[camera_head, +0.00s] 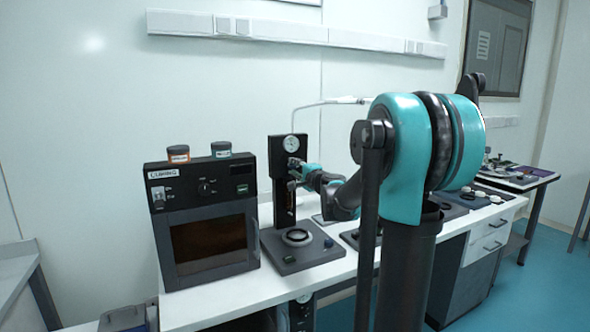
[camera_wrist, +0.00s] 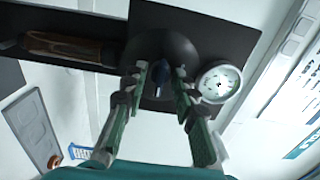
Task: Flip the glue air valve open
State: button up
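The glue station is a black column (camera_head: 274,155) on a dark base, with a round white gauge (camera_head: 291,143) near its top. My gripper (camera_head: 294,172) is at the front of the column, just below the gauge. In the wrist view the gauge (camera_wrist: 219,83) is right of my gripper (camera_wrist: 161,80). I cannot tell whether either fingertip touches the handle. In the head view my gripper hides the valve.
A black curing oven (camera_head: 208,222) stands left of the station, with two small jars (camera_head: 179,153) on top. The station base (camera_head: 300,250) carries a ring and knobs. A brown-tinted syringe barrel (camera_wrist: 62,47) is on the column. The white bench (camera_head: 340,265) continues right behind my arm.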

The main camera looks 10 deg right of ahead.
jog(key=shift+s, duration=0.1)
jog(key=v, duration=1.2)
